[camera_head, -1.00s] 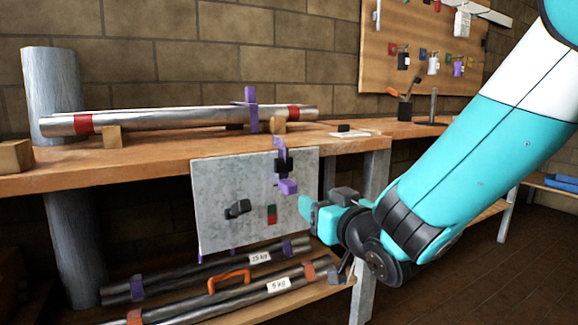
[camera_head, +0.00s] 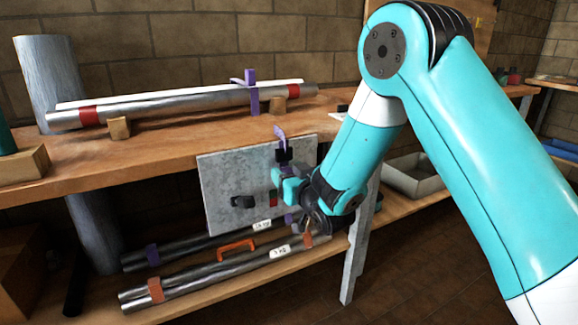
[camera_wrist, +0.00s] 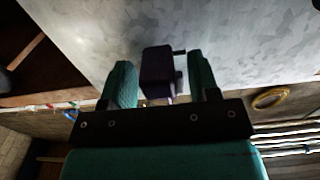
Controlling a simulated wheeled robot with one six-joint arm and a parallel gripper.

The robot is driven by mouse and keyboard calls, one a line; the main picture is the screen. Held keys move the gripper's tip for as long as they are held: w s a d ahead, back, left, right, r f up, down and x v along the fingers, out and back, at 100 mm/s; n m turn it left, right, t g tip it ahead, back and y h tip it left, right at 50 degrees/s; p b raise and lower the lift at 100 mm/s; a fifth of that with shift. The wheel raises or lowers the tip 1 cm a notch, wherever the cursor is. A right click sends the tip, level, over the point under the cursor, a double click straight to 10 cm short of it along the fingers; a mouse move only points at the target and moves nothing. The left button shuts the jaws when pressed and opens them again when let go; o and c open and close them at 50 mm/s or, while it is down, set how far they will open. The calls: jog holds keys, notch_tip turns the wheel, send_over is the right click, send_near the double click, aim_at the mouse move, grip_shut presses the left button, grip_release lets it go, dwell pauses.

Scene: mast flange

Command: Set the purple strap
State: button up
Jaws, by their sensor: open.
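A purple strap (camera_head: 281,133) with a black fitting sits at the upper right of the grey panel (camera_head: 225,175), below the bench edge. My gripper (camera_head: 284,186) is just below that fitting, at the panel's right side, and hides the lower purple part in the head view. In the wrist view a dark purple block (camera_wrist: 158,70) lies between the two teal fingers of my open gripper (camera_wrist: 161,85), nearer the left one. I cannot tell whether a finger touches it. Another purple strap (camera_head: 254,100) stands upright around the metal mast (camera_head: 180,105) on the bench.
The wooden bench (camera_head: 150,150) carries the mast on wooden blocks, with red bands around it. A black knob (camera_head: 242,202) is on the panel. Below, metal bars (camera_head: 190,279) with an orange handle (camera_head: 237,249) lie on a shelf. A grey tray (camera_head: 413,175) stands at right.

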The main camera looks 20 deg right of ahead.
jog(key=shift+c, duration=0.2)
grip_shut()
notch_tip(320, 180, down, 6)
jog(key=b, duration=0.6)
jog(key=shift+o, duration=0.2)
grip_release()
